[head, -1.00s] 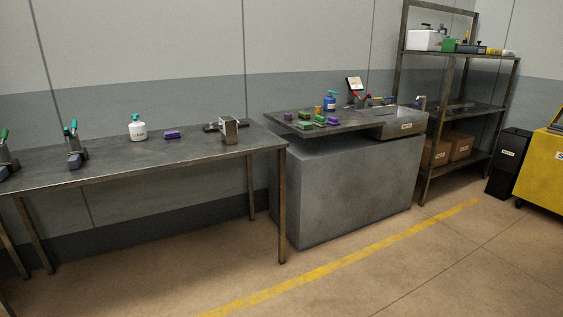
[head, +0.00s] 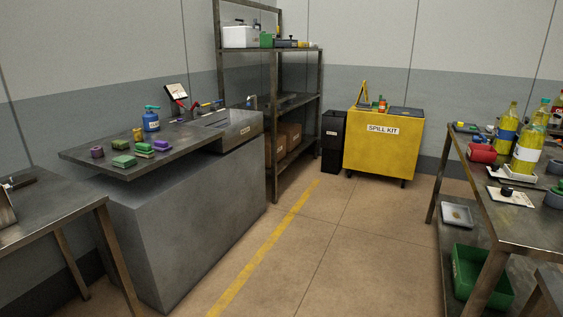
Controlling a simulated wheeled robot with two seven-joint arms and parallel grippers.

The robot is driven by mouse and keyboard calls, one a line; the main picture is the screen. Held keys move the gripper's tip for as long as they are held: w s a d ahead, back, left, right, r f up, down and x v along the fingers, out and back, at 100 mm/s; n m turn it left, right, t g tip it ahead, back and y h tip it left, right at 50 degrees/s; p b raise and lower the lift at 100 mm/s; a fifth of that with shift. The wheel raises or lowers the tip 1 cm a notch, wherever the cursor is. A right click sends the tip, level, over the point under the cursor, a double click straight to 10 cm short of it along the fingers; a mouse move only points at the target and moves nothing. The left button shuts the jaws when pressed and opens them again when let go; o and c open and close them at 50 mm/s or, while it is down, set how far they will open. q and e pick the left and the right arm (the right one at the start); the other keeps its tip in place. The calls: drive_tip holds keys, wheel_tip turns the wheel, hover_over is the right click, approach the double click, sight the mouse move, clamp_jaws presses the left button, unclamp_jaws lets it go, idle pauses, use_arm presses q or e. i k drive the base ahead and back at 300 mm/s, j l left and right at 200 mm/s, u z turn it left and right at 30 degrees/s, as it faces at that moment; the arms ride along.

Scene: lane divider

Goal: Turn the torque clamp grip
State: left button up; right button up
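I cannot pick out the torque clamp grip for certain in the head view. Neither of my grippers shows in the head view.
Green and purple blocks lie on the grey bench. A metal shelf (head: 271,100), a black bin (head: 333,140) and a yellow spill kit cabinet (head: 382,145) stand behind. A table (head: 485,200) with bottles is at right. The floor (head: 335,255) between is clear.

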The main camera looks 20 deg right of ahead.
sight(475, 138)
drive_tip(key=i+l+z, duration=0.25)
drive_tip(key=z, duration=0.2)
drive_tip(key=i+l+z, duration=0.15)
drive_tip(key=i+z, duration=0.25)
drive_tip(key=i+l+z, duration=0.1)
drive_tip(key=i+z, duration=0.15)
drive_tip(key=z, duration=0.2)
drive_tip(key=i+z, duration=0.3)
drive_tip(key=z, duration=0.15)
drive_tip(key=i+z, duration=0.15)
drive_tip(key=i+j, duration=0.25)
drive_tip(key=i+j+z, duration=0.15)
drive_tip(key=j, duration=0.35)
drive_tip(key=i+j, duration=0.35)
drive_tip(key=i+j+z, duration=0.15)
drive_tip(key=j, duration=0.3)
drive_tip(key=i, duration=0.1)
